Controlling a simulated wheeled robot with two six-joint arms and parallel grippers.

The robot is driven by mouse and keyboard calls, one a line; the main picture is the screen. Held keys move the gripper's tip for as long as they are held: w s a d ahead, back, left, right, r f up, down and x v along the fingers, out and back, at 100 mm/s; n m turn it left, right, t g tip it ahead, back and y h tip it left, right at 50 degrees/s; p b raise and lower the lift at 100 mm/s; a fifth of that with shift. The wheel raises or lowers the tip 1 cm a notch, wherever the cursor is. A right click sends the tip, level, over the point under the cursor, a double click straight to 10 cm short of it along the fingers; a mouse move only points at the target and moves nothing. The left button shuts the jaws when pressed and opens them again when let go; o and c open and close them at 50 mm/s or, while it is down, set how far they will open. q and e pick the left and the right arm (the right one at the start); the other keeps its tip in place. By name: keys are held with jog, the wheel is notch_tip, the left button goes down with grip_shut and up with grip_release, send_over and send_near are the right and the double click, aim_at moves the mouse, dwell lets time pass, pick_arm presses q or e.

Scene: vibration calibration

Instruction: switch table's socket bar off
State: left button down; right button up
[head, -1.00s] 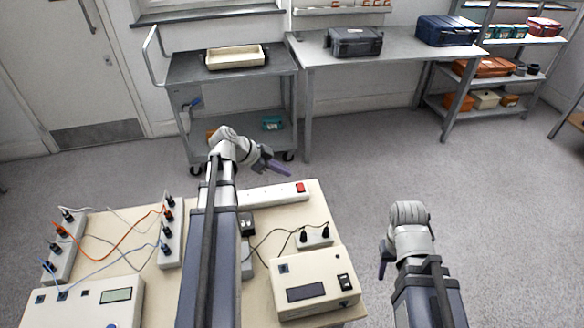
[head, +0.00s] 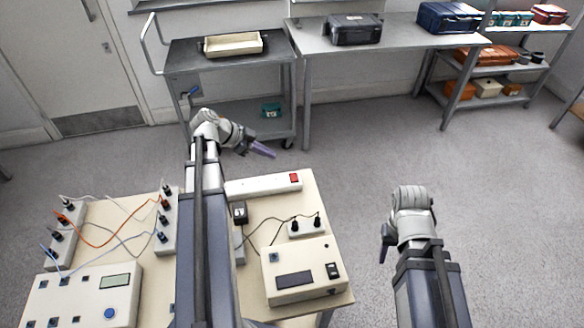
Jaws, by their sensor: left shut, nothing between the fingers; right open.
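The white socket bar (head: 262,186) lies along the far edge of the near table (head: 318,215). Its red switch (head: 294,178) is at its right end; whether it is on or off I cannot tell. My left arm reaches across the table and hides part of the bar's left side. My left gripper (head: 262,150) is shut and empty, above and beyond the bar, pointing right and slightly down, apart from the switch. My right gripper (head: 384,250) is open, off to the right of the table, over the floor; its fingers are seen small.
A beige instrument box (head: 300,270) stands at the table's front right, with a small socket block (head: 308,228) behind it. Wired terminal strips and another instrument (head: 85,300) fill the left. A trolley (head: 270,75) and bench (head: 400,42) stand behind. Floor between is clear.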

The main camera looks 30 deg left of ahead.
pick_arm(q)
jog(key=b, duration=0.8)
send_over(296, 174)
jog(key=s+a, duration=0.2)
jog(key=f, duration=0.8)
jog(key=shift+s+d, duration=0.15)
jog(key=shift+d, duration=0.1)
jog(key=shift+a+f+b, duration=0.2)
jog(key=shift+f+b, duration=0.65)
jog(key=shift+b, duration=0.05)
jog(key=shift+f+b, duration=0.65)
pick_arm(e)
notch_tip(296, 174, down, 11)
jog(key=shift+s+a, duration=0.15)
jog(key=shift+a, duration=0.05)
pick_arm(q)
jog(key=shift+a+f, duration=0.1)
pick_arm(e)
jog(key=shift+f, duration=0.1)
